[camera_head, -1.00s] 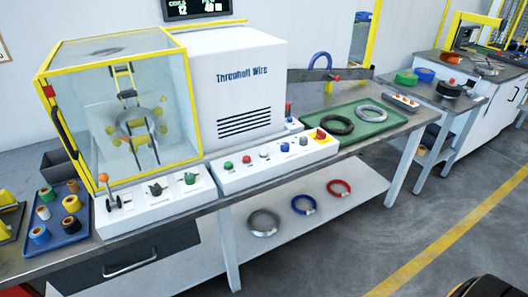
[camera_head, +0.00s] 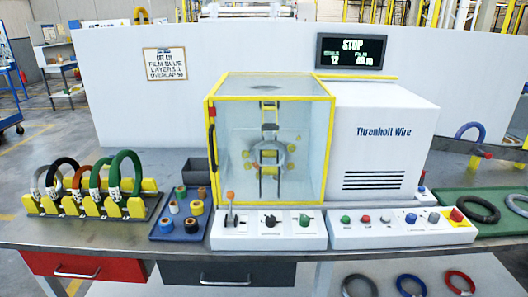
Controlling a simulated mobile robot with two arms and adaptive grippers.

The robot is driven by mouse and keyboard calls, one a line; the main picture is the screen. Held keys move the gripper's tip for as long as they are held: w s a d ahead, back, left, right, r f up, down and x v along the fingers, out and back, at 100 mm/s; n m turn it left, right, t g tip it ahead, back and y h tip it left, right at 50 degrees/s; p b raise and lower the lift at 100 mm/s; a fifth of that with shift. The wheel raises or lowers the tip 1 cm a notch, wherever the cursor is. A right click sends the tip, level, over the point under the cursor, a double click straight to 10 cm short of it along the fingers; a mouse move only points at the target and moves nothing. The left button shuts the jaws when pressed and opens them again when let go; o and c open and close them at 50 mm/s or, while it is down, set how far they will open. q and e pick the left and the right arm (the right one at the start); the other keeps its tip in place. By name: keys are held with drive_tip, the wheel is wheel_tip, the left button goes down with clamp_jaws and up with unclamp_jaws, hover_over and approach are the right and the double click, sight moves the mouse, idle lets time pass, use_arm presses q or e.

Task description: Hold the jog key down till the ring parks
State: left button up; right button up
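The wrapping machine has a clear guard box (camera_head: 228,140) with yellow edges, and its door looks closed. Inside, a grey ring (camera_head: 257,154) stands upright around a fork-like holder; its gap position is too small to tell. Labels are unreadable, so I cannot tell which is the jog key. The display (camera_head: 352,51) reads STOP. Neither gripper is in view.
The left panel (camera_head: 240,242) carries an orange-topped lever (camera_head: 230,196), a black knob (camera_head: 270,221) and a green knob (camera_head: 305,220). A blue tray (camera_head: 166,230) of spools and a yellow rack (camera_head: 135,208) of coils stand left. A green tray (camera_head: 495,229) holds coils at right.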

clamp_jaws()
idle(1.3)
